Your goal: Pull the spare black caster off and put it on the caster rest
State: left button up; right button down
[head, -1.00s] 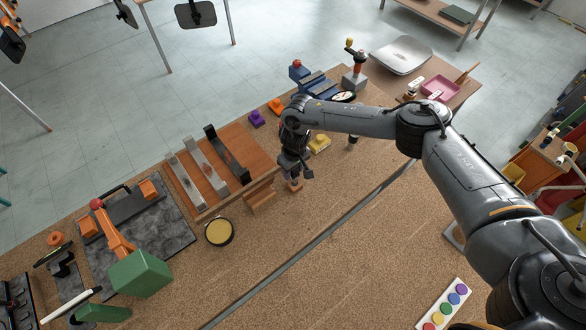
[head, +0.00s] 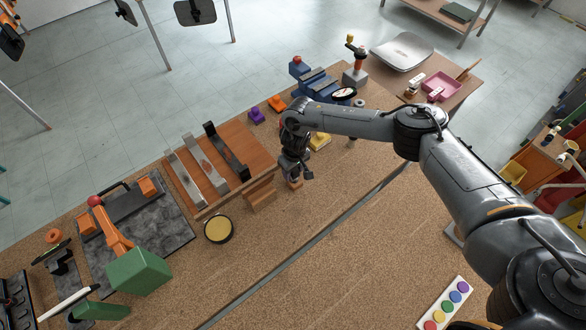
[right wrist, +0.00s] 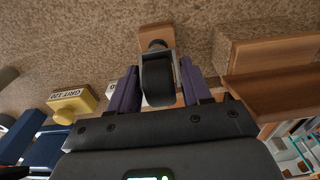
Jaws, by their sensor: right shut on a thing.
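The black caster (right wrist: 157,82) shows in the right wrist view, its dark wheel between the two purple fingertips of my right gripper (right wrist: 160,88). My right gripper, also in the head view (head: 296,172), is shut on it. The caster's stem end points at a small wooden block (right wrist: 155,32); I cannot tell whether it is seated in the block or just in front of it. The block also shows in the head view (head: 295,184), just below the gripper. I cannot tell which piece is the caster rest. My left gripper is not in view.
A stepped wooden piece (head: 262,194) stands close beside the gripper, with a wooden board carrying metal bars (head: 237,143) behind it. A yellow block (right wrist: 72,103) marked GRIT 120 is nearby. A round yellow-topped tin (head: 218,229) lies left. The bench front is mostly clear.

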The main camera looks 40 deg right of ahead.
jog(key=shift+f+b, duration=0.3)
jog(key=shift+f, duration=0.5)
jog(key=shift+c, duration=2.1)
grip_release()
